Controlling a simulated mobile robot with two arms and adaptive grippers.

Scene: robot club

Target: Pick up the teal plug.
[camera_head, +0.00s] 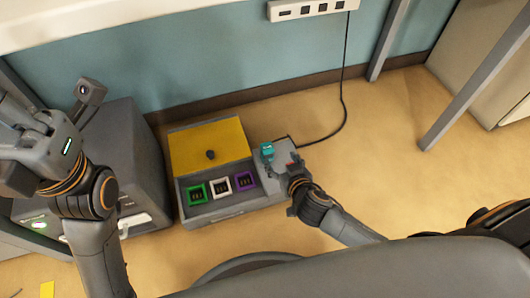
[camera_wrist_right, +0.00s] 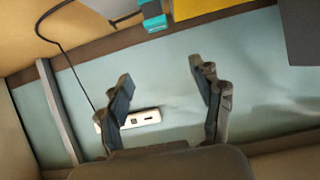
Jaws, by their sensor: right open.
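The teal plug (camera_head: 267,150) stands on the grey top at the right end of a floor box, beside the yellow lid. It also shows at the top edge of the right wrist view (camera_wrist_right: 153,16), partly cut off. My right gripper (camera_head: 291,168) is just right of and nearer than the plug in the head view. In the right wrist view its fingers (camera_wrist_right: 160,78) are spread with nothing between them, and the plug lies beyond them. My left gripper (camera_head: 22,150) is at the left edge, away from the plug; its fingers are unclear.
The box has a yellow lid (camera_head: 203,141) with a black knob, and green (camera_head: 196,194), white (camera_head: 219,184) and purple (camera_head: 243,181) framed sockets. A black cable (camera_head: 344,95) runs from the box towards a wall power strip (camera_head: 305,9). Open floor lies right.

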